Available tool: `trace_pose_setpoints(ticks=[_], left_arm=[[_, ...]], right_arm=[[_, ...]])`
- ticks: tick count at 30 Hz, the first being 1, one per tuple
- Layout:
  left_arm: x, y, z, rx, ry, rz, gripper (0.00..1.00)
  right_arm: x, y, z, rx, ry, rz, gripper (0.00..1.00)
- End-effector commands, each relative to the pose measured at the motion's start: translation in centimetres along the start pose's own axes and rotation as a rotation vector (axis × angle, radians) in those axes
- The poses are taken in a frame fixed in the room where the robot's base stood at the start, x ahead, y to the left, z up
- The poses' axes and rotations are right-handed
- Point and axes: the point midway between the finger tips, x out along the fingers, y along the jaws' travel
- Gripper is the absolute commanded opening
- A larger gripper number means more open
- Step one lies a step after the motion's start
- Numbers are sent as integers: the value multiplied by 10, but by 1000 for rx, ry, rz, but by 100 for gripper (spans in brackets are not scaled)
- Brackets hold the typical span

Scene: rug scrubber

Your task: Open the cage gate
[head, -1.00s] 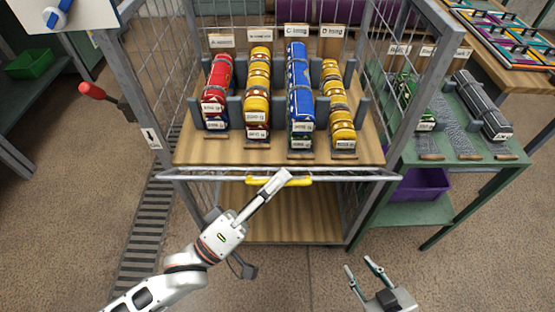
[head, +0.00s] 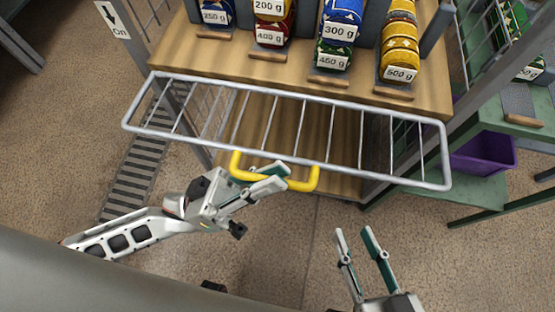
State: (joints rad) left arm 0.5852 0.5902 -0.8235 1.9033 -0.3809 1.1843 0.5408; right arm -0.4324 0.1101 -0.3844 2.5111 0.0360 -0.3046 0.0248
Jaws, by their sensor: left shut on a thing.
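The cage gate (head: 300,118) is a grey wire frame across the front of the wooden-shelved cage. It is tilted out from the cage front, its near bar lower and closer to me. A yellow handle (head: 311,181) hangs on its near bar. My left gripper (head: 275,178) is at the handle, its fingers shut around the yellow bar; the fingers hide part of it. My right gripper (head: 360,240) is open and empty over the floor at the lower right, apart from the gate.
Rolled weights with gram labels (head: 340,32) stand on the cage's upper wooden shelf (head: 215,58). A green bench (head: 488,195) with a purple bin (head: 482,152) is at the right. A floor grate (head: 133,180) lies left. Floor before the cage is clear.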

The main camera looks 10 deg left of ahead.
Motion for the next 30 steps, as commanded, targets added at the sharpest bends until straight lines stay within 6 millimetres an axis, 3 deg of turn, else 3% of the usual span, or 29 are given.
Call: trace_pose_setpoints(ticks=[17,18,30], left_arm=[[-3,-1,2,23,1,23,0],[-3,-1,2,23,1,22,17],[-3,-1,2,21,1,21,17]], right_arm=[[1,-8,2,58,8,-12,33],[1,-8,2,58,8,-12,33],[1,-7,4,55,5,-10,33]])
